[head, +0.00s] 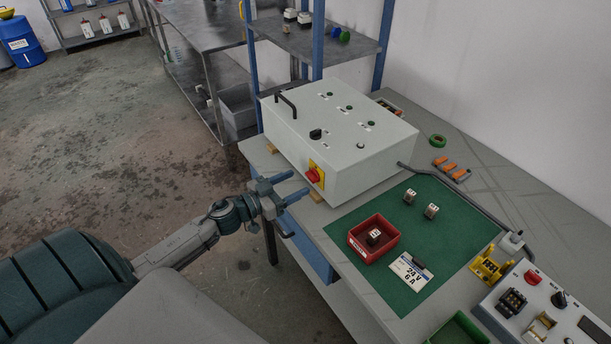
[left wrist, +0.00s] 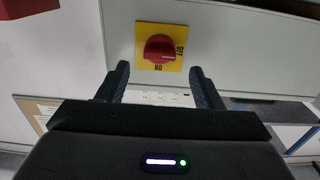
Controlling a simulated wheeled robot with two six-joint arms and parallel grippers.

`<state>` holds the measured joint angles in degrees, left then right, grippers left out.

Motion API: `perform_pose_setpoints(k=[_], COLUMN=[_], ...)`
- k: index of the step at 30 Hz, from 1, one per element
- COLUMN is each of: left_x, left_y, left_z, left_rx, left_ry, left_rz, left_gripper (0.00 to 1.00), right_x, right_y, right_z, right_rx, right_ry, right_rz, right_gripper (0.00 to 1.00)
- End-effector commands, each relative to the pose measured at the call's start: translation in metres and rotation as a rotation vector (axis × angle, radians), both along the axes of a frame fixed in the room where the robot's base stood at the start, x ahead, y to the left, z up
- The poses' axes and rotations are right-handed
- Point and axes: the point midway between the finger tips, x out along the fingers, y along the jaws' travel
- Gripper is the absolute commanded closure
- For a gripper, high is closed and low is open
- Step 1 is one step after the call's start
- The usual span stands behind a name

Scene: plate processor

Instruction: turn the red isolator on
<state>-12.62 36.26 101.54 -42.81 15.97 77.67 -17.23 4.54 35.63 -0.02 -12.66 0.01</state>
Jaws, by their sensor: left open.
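The red isolator (head: 314,175) is a red rotary knob on a yellow plate, low on the front of a light grey box (head: 350,188). In the left wrist view the red knob (left wrist: 159,48) shows close up. Its grip bar lies level across that picture, with OFF at the plate's right edge and ON upside down at its bottom edge. My left gripper (head: 295,187) is open and empty, in front of the box and apart from the knob. In the left wrist view its fingers (left wrist: 157,84) stand either side of the knob's line. My right gripper is not in view.
The box has a black handle (head: 287,103) and a black knob (head: 316,134) on top. A green mat (head: 385,225) holds a red bin (head: 356,247) and small parts. A control panel (head: 498,318) stands at lower right. Open floor lies left of the bench.

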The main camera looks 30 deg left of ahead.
Motion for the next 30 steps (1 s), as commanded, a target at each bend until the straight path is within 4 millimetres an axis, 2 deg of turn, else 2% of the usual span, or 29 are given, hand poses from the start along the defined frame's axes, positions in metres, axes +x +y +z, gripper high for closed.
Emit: perform_pose_setpoints(k=[1, 10, 22, 23, 29, 30], left_x=[0.007, 0.035, 0.041, 0.041, 0.041, 0.041], left_y=[-0.002, -0.014, -0.017, -0.017, -0.017, -0.017], left_z=[0.005, 0.003, 0.0, 0.0, 0.0, 0.0], left_rx=[-0.003, -0.002, 0.001, 0.001, 0.0, 0.0], left_ry=[-0.003, 0.001, 0.002, 0.002, 0.002, 0.002], left_rz=[0.003, 0.001, -0.001, -0.001, -0.001, -0.001], left_gripper=[0.4, 0.4, 0.4, 0.44, 0.83, 0.85], right_x=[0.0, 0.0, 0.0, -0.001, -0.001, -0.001], right_y=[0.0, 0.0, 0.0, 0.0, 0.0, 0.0], right_z=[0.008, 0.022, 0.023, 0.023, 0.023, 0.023], right_rx=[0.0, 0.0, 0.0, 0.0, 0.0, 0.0], right_ry=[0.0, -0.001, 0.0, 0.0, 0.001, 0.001], right_rz=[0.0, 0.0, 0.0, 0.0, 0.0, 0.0], right_gripper=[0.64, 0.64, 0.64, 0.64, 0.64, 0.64])
